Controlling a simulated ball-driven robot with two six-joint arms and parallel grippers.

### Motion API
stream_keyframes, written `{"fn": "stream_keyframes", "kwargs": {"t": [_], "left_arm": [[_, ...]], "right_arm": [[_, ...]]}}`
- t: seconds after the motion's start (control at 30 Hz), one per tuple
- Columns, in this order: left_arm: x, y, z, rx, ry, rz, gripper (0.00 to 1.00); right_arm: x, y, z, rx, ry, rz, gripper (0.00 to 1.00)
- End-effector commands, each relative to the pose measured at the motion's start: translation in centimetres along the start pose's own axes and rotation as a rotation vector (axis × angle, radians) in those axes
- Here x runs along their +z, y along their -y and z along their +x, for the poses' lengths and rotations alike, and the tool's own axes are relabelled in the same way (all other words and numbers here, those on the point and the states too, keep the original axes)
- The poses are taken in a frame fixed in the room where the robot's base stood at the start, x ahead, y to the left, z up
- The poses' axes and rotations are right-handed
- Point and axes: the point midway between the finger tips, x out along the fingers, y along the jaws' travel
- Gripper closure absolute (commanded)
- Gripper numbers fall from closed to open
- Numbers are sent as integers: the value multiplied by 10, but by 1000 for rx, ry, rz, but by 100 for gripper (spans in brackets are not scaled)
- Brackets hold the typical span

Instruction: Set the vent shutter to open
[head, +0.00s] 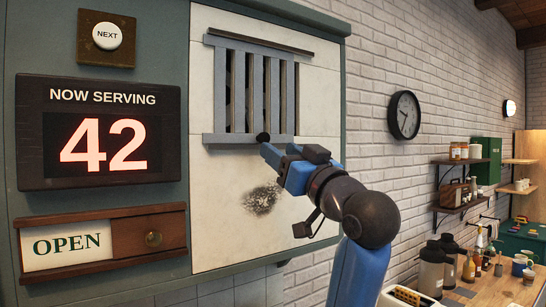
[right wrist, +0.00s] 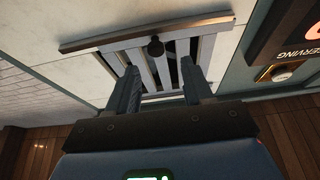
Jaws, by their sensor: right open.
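The vent shutter (head: 265,68) is a grey slatted panel on a pale wall panel in the head view, with upright bars and dark gaps between them. Its black knob (head: 263,138) sits on the lower rail. My right gripper (head: 270,152) is just below and right of the knob, its blue arm rising from below. In the right wrist view, the vent appears upside down and the knob (right wrist: 155,47) lines up between and just beyond the two open fingers (right wrist: 158,68). Nothing is held. Whether the fingers touch the knob cannot be told. My left gripper is not in view.
Left of the vent are a NEXT button (head: 107,37), a NOW SERVING display (head: 98,132) reading 42, and a wooden sliding sign (head: 105,240) showing OPEN. A dark smudge (head: 262,199) marks the panel below the vent. A clock (head: 404,115) and laden shelves are right.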

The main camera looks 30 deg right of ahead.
Motion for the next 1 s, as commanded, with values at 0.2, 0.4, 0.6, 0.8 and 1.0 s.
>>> {"fn": "stream_keyframes", "kwargs": {"t": [0.2, 0.4, 0.6, 0.8, 1.0], "left_arm": [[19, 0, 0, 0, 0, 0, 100], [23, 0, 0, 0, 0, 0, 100], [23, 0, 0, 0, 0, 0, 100], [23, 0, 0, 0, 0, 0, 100], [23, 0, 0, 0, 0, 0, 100]], "right_arm": [[2, 0, -34, 0, -3, -3, 49], [0, 1, -47, -1, 0, -1, 49], [0, 2, -48, -1, 1, 0, 49], [0, 2, -48, -1, 0, 0, 49], [0, 2, -48, -2, 0, -3, 49]]}}
